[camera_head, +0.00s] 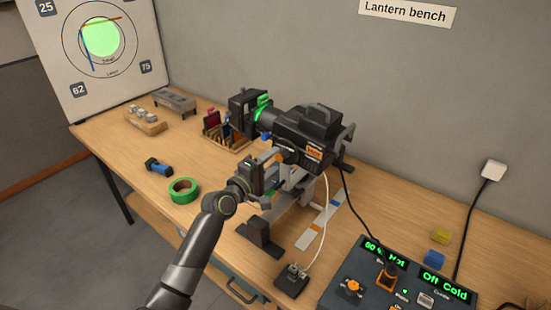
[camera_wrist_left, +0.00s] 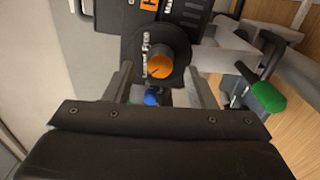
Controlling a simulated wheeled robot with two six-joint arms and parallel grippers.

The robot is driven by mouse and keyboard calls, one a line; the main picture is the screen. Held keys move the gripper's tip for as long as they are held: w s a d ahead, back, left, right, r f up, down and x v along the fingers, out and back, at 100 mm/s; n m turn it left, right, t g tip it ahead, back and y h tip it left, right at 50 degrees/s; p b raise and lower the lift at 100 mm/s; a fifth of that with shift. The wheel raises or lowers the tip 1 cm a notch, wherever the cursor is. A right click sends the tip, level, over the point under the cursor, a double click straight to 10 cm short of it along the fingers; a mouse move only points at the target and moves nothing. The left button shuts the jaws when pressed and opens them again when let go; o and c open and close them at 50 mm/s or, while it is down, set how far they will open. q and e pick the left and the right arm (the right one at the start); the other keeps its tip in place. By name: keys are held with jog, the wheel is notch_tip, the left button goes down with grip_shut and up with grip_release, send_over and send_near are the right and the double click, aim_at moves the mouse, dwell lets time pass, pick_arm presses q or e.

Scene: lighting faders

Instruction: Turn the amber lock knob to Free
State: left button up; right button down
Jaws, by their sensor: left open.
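The amber lock knob (camera_wrist_left: 160,67) sits on a round dark plate on the side of the black lantern, with a partly readable label ending in "Free" beside it. A dark mark shows on the knob, but I cannot tell which word it points at. In the head view the black lantern (camera_head: 305,132) stands on its support on the bench. My left gripper (camera_head: 268,165) is at the near side of the lantern. In the left wrist view its open fingers (camera_wrist_left: 158,82) lie either side of the knob's line, with no clear contact. My right gripper is not in view.
A control console (camera_head: 400,285) with green displays stands at the front right. A green tape roll (camera_head: 184,190) and a blue-black object (camera_head: 158,166) lie left on the bench (camera_head: 130,185). A cable hangs from the lantern. A green-tipped lever (camera_wrist_left: 268,97) is right of the knob.

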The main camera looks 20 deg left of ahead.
pick_arm(q)
jog(key=shift+x, duration=1.1)
jog(key=shift+c, duration=0.3)
jog(key=c, duration=0.9)
